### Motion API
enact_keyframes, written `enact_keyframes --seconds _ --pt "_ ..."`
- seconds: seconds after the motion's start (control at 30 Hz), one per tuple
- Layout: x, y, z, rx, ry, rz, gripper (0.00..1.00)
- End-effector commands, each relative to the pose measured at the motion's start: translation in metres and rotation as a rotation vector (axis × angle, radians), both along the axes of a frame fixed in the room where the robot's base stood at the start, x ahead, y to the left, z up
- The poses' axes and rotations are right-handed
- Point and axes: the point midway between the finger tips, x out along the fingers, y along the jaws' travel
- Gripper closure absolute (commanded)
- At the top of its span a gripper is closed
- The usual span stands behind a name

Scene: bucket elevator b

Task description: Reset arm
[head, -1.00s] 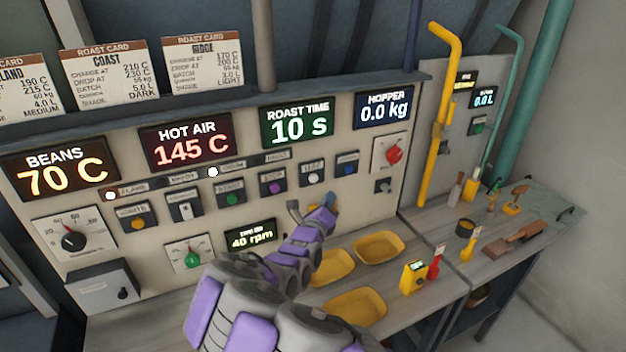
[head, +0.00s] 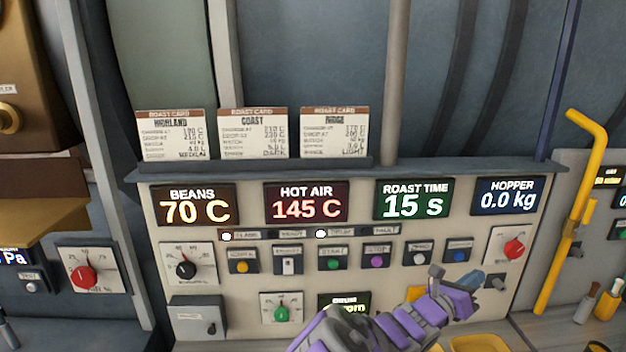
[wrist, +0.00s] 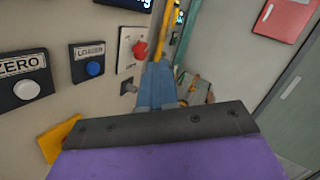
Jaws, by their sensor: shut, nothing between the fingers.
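My gripper (head: 468,282) is in front of the lower right part of the roaster control panel (head: 340,265), with my purple and grey arm reaching up from the bottom. In the wrist view its blue-grey fingers (wrist: 157,85) are together and hold nothing. They point past the panel's right side, near the red knob (wrist: 140,50) and the blue loader button (wrist: 94,69). I cannot tell whether they touch the panel. My arm partly covers the drum speed display (head: 343,302).
Yellow trays (head: 480,343) lie on the bench below the panel. A yellow pipe (head: 580,200) rises to the right. Roast cards (head: 253,133) stand on the ledge above. A white zero button (wrist: 27,89) is left of the gripper in the wrist view.

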Motion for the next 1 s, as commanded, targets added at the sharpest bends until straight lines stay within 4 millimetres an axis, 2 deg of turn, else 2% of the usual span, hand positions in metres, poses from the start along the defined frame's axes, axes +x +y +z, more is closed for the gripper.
enact_keyframes --seconds 0.03,0.07,0.2,0.37,0.47,0.6,0.67,0.8,0.9,1.0 --pt "-0.029 -0.014 0.019 0.062 -0.121 -0.075 1.0" --pt "-0.046 -0.021 0.028 0.098 -0.193 -0.118 1.0" --pt "-0.124 -0.042 0.044 0.278 -0.504 -0.318 1.0" --pt "-0.209 -0.041 0.032 0.489 -0.83 -0.554 1.0" --pt "-0.255 -0.027 0.009 0.628 -1.006 -0.713 1.0" --pt "-0.304 0.013 -0.028 0.824 -1.209 -0.948 1.0" --pt "-0.321 0.036 -0.044 0.909 -1.278 -1.055 1.0" --pt "-0.35 0.103 -0.075 1.104 -1.384 -1.317 1.0" --pt "-0.367 0.153 -0.088 1.22 -1.402 -1.501 1.0" --pt "-0.379 0.195 -0.092 1.306 -1.391 -1.647 1.0"
